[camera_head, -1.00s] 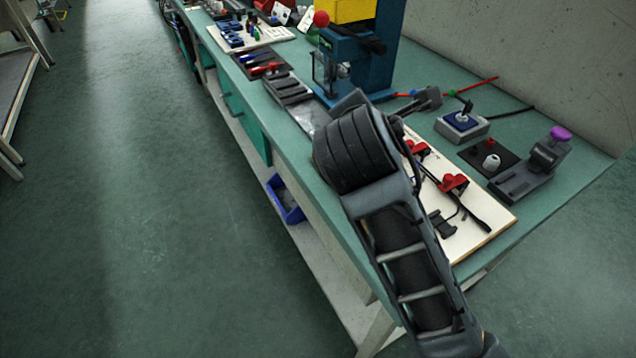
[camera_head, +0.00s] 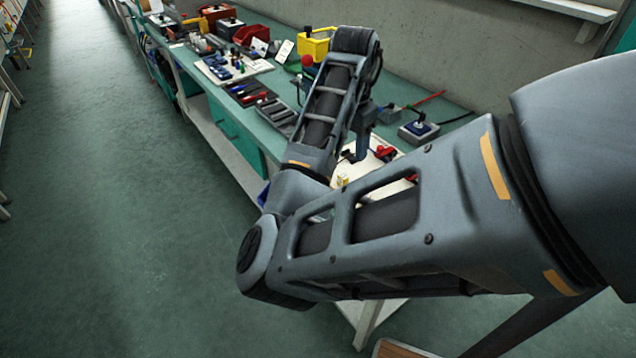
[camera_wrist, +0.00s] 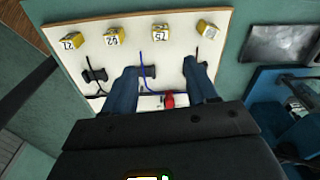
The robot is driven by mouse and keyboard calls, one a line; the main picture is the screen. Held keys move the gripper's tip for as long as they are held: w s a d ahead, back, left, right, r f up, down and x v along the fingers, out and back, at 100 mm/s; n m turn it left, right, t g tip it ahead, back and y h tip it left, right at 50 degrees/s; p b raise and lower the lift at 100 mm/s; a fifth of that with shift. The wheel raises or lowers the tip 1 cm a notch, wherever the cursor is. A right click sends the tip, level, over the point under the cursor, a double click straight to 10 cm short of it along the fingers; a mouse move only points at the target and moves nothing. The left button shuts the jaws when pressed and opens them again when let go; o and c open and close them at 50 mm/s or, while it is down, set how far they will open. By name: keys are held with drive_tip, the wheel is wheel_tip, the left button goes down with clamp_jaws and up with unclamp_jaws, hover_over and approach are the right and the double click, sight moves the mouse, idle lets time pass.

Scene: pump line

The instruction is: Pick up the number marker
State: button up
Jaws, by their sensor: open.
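Several yellow number markers with white numbered faces stand in a row along one edge of a white board (camera_wrist: 185,60) in the wrist view: a far left one (camera_wrist: 72,41), a second (camera_wrist: 113,36), a third (camera_wrist: 159,32) and a far right one (camera_wrist: 207,28). The numbers are small and hard to read. My gripper (camera_wrist: 160,67) is open and empty, its two blue fingers over the board. The third marker is beyond the gap between the fingertips, apart from them.
Black clips, a blue cable (camera_wrist: 142,70) and a red part (camera_wrist: 169,100) lie on the board near the fingers. A blue press base (camera_wrist: 285,100) and a dark plate (camera_wrist: 281,44) stand to the right. Trays and tools fill the far bench in the head view.

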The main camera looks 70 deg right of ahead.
sight(343, 175)
drive_tip(key=shift+w+a+f+m+y, duration=0.2)
drive_tip(key=shift+a+f+m+y, duration=0.2)
drive_tip(key=shift+a+m, duration=0.25)
wheel_tip(343, 175, down, 2)
drive_tip(key=shift+w+a+f, duration=0.1)
drive_tip(key=shift+f, duration=0.1)
drive_tip(key=shift+w+d+f+p, duration=0.1)
drive_tip(key=shift+d+f+p, duration=0.15)
drive_tip(key=shift+f, duration=1.05)
drive_tip(key=shift+d+f+p, duration=0.15)
drive_tip(key=shift+f+p, duration=0.05)
drive_tip(key=shift+f, duration=1.05)
clamp_jaws()
drive_tip(key=shift+r, duration=0.1)
